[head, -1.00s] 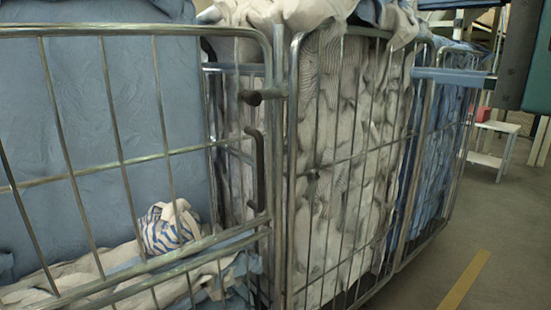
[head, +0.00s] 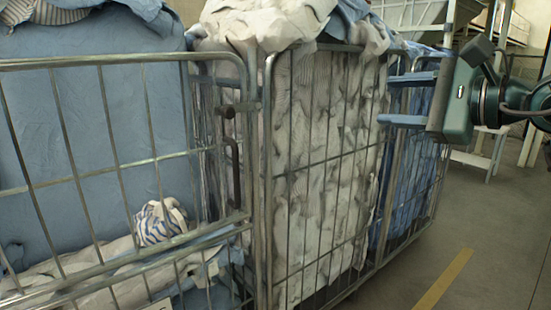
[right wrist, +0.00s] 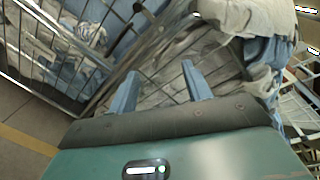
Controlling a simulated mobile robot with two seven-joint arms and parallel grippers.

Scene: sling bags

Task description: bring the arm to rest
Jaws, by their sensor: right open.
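My right gripper (head: 386,100) comes in from the right in the head view, with two blue fingers spread apart and nothing between them. It is beside the upper front of the middle and right wire cages. In the right wrist view the two fingers (right wrist: 160,70) are also apart and empty, in front of cage bars and cloth. My left gripper is not in view. A blue-and-white striped sling bag (head: 159,222) lies on pale cloth inside the left wire cage.
The left cage (head: 100,165) holds blue and pale cloth. The middle cage (head: 262,190) is packed with grey-white striped cloth, and blue cloth (head: 407,180) fills the cage at right. A white stand (head: 482,155) is behind. Floor with a yellow line (head: 445,280) is clear at lower right.

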